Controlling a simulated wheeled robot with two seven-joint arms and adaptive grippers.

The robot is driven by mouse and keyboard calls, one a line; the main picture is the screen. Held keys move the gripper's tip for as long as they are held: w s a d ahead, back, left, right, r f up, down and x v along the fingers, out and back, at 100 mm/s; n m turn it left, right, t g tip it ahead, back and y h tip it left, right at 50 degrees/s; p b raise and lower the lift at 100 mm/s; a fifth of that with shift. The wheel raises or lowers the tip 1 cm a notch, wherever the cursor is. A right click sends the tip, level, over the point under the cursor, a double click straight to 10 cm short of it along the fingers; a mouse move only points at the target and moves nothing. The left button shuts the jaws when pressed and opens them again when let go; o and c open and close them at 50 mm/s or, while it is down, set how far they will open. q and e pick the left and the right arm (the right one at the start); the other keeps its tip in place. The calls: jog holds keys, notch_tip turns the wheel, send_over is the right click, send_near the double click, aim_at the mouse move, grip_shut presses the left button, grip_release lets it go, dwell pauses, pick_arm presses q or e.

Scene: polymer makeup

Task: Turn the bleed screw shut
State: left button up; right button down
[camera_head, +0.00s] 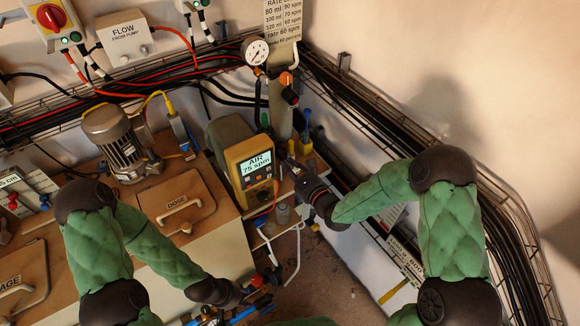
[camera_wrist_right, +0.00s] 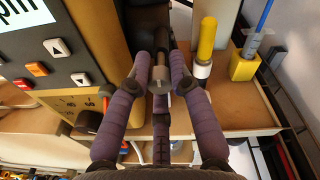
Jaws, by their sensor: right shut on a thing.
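In the right wrist view, the bleed screw appears to be the small grey metal cylinder (camera_wrist_right: 160,86) at the end of a dark fitting. My right gripper (camera_wrist_right: 161,76) has its purple padded fingers closed around it, one on each side and one below. In the head view, my right gripper (camera_head: 293,168) is just right of the yellow pump controller (camera_head: 251,170), whose display reads "AIR 75 spm". The screw is too small and covered to make out there. My left gripper (camera_head: 244,292) is low in the head view, near red and blue fittings; its fingers are not clear.
A yellow-capped tube (camera_wrist_right: 206,40) and a yellow holder (camera_wrist_right: 244,65) stand close right of my right fingers. A pressure gauge (camera_head: 255,50) is above. Cable trays (camera_head: 350,95) line the wall. A wooden lid marked "DOSE" (camera_head: 178,203) lies to the left.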

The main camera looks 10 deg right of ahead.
jog(key=shift+f, duration=0.15)
jog(key=c, duration=1.1)
grip_release()
jog(key=v, duration=1.2)
